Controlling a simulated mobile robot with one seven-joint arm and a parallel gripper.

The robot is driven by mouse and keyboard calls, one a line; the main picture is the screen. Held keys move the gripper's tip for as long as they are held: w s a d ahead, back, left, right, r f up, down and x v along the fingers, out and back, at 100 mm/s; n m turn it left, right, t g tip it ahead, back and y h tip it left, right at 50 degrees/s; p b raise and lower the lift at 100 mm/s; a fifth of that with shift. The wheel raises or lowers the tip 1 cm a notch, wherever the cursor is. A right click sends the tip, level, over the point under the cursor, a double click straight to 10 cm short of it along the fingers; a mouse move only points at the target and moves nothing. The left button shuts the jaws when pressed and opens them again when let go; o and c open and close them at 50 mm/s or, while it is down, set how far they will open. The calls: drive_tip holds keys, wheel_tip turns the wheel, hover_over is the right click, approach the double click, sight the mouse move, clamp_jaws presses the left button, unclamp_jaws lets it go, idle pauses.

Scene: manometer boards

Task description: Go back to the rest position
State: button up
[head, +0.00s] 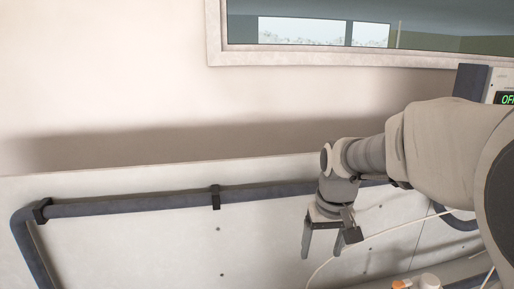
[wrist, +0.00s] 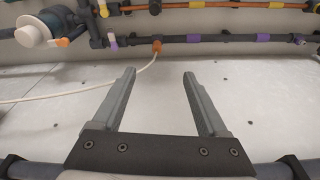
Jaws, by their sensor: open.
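My gripper (head: 325,240) hangs from my arm at the right of the head view, in front of the pale panel. Its two fingers point down and stand apart with nothing between them. In the wrist view my gripper (wrist: 158,75) also shows open and empty, with bare panel between the fingers. The fingers seem to touch nothing.
A dark pipe (head: 130,203) runs along the panel (head: 150,250). A white hose (wrist: 95,88) passes near the fingers. Pipes with orange and purple fittings (wrist: 205,38) and a round white part (wrist: 30,33) lie beyond. A box with a green display (head: 506,99) stands at the right.

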drive_tip(key=s+r+t, duration=0.1)
drive_tip(key=s+r, duration=0.1)
drive_tip(key=s, duration=0.7)
drive_tip(key=s+r+t, duration=0.2)
drive_tip(key=s, duration=0.7)
drive_tip(key=shift+s+r+m+t, duration=0.2)
drive_tip(key=shift+r+m+t, duration=0.1)
drive_tip(key=shift+c, duration=0.3)
